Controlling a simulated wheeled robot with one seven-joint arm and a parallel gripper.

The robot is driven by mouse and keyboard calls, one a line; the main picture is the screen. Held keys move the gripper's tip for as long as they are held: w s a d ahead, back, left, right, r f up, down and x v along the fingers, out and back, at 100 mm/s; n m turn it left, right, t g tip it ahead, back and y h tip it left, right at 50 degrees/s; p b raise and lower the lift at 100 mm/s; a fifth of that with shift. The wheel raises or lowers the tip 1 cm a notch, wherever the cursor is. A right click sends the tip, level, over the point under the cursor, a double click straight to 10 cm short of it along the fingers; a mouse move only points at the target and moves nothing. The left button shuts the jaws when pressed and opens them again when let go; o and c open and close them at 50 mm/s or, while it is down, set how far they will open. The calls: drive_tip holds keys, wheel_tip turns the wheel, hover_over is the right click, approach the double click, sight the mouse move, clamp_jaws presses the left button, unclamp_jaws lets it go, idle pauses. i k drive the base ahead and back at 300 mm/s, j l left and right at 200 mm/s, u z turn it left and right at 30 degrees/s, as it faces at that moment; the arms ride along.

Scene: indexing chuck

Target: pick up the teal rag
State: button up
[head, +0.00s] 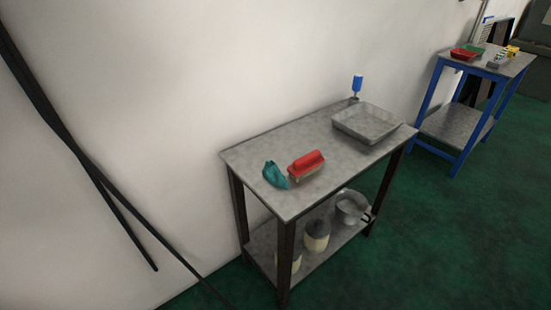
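The teal rag (274,175) lies crumpled on the grey top of the near table (300,138), toward its left end. A brush-like block with a red top (306,164) and a tan lower edge sits just to the right of the rag. The two are very close, and I cannot tell if they touch. I cannot make out my gripper in the head view.
A grey tray (367,123) and a blue bottle (357,84) stand at the table's right end. The lower shelf holds a metal bucket (351,207) and pale cans (316,236). A blue-framed table (461,118) stands farther right. Green floor (440,240) is open in front.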

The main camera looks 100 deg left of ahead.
sight(271, 171)
drive_tip(key=u, duration=2.6)
